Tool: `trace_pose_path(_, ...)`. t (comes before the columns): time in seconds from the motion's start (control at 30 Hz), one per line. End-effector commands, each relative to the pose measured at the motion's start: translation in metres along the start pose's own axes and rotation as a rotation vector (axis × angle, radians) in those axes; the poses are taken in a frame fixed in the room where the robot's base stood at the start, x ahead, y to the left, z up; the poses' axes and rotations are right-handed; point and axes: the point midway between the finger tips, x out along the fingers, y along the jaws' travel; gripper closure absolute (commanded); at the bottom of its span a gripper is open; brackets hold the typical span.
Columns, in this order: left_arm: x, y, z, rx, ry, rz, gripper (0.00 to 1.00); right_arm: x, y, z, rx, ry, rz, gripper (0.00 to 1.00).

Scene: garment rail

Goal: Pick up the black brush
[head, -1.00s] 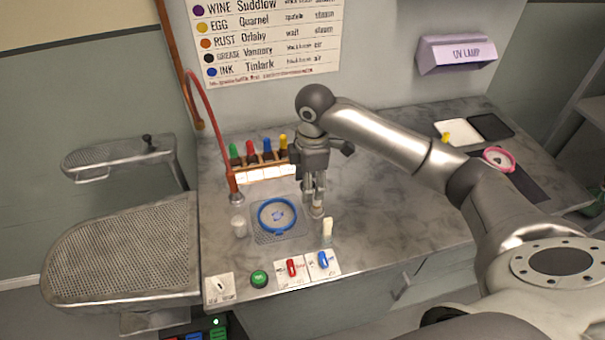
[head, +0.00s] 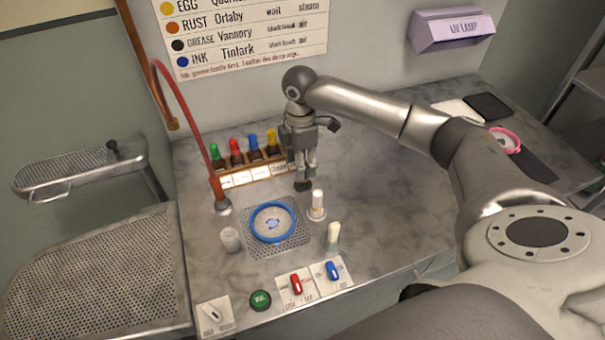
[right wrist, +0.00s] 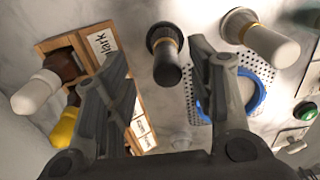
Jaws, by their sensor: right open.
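The black brush (right wrist: 166,58) stands upright on the counter, with a dark handle, a yellowish band and dark bristles. In the head view its dark lower end (head: 303,186) shows just below my right gripper (head: 303,163), which hides the rest. In the right wrist view, my right gripper (right wrist: 160,58) is open, with one finger on each side of the brush. There is a visible gap at the left finger; the right finger is close to the handle, and I cannot tell if it touches. My left gripper is not in view.
A white brush (head: 317,204) stands nearby, beside a blue hoop (head: 273,222) on a perforated plate. A bottle rack (head: 240,178) is close on the left. A cup (head: 230,239), a pale upright piece (head: 333,233) and switches stand forward.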

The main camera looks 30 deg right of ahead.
Motion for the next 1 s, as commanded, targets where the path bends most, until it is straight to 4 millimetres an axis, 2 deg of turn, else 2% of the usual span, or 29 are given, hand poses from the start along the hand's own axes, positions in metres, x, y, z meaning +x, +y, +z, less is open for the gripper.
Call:
trace_pose_path(0.2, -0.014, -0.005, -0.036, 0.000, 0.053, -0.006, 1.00, 0.031, -0.007, 0.004, 0.001, -0.003, -0.005, 0.49)
trace_pose_path(0.27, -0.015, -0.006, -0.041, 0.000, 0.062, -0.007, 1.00, 0.039, -0.007, 0.004, 0.000, -0.002, -0.003, 0.49)
trace_pose_path(0.4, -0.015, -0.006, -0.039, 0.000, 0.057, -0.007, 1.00, 0.047, -0.006, 0.004, 0.000, -0.002, -0.002, 0.49)
trace_pose_path(0.6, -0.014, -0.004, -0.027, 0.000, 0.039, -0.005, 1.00, 0.048, -0.006, 0.004, -0.001, -0.002, -0.001, 0.50)
trace_pose_path(0.9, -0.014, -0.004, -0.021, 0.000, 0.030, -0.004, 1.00, 0.047, -0.006, 0.004, -0.001, -0.002, -0.001, 0.89)
trace_pose_path(1.0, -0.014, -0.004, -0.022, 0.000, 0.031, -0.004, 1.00, 0.047, -0.006, 0.004, 0.000, -0.002, -0.001, 0.98)
